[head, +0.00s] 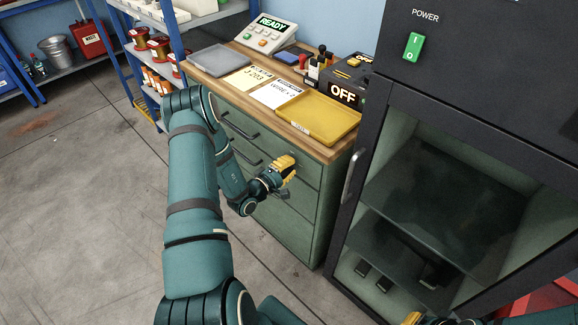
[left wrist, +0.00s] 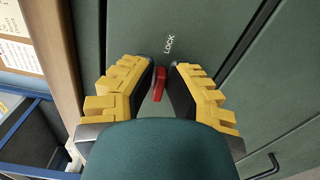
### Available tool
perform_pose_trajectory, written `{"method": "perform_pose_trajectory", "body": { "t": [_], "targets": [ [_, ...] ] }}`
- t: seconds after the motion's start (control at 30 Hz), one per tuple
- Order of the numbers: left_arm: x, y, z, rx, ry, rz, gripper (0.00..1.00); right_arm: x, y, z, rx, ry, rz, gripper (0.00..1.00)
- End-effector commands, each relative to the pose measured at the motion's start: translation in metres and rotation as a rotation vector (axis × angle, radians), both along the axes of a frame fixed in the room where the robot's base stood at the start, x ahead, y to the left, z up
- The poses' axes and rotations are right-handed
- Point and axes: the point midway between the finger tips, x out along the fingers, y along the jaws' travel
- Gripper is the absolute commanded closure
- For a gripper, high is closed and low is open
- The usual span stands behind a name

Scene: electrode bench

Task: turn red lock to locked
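The red lock (left wrist: 160,83) is a small red lever on a green drawer front, below a white LOCK label (left wrist: 169,43) in the left wrist view. My left gripper (left wrist: 163,75) has its fingers apart, with the lever between the fingertips. The lever looks nearer the left finger, with a gap on the right; contact is unclear. In the head view my left gripper (head: 287,168) is at the upper front of the green drawer cabinet (head: 296,222) and hides the lock. Only yellow parts of my right gripper (head: 413,318) show at the bottom edge.
The cabinet's wooden top (head: 335,150) holds a yellow tray (head: 325,118), papers, a READY panel (head: 268,30) and an OFF device (head: 345,92). A dark glass-door cabinet (head: 455,195) stands close on the right. Drawer handles (head: 240,127) stick out. Floor at left is clear.

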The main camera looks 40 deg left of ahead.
Motion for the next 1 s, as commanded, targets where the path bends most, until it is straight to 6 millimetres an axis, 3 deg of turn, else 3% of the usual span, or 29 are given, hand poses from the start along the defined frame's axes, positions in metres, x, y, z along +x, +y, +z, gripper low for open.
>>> {"method": "perform_pose_trajectory", "body": {
  "t": [0.07, 0.47, 1.0],
  "targets": [
    [0.001, 0.0, 0.001, 0.0, -0.002, -0.001, 0.61, 0.0, 0.0, 0.0, 0.0, 0.0, 0.0, 1.0],
    [-0.006, 0.001, -0.001, -0.001, 0.002, 0.001, 0.61, 0.0, 0.0, 0.0, 0.0, 0.0, 0.0, 1.0],
    [-0.102, 0.009, -0.001, -0.001, 0.002, 0.002, 0.61, 0.0, 0.0, 0.0, 0.0, 0.0, 0.0, 1.0]
  ]
}}
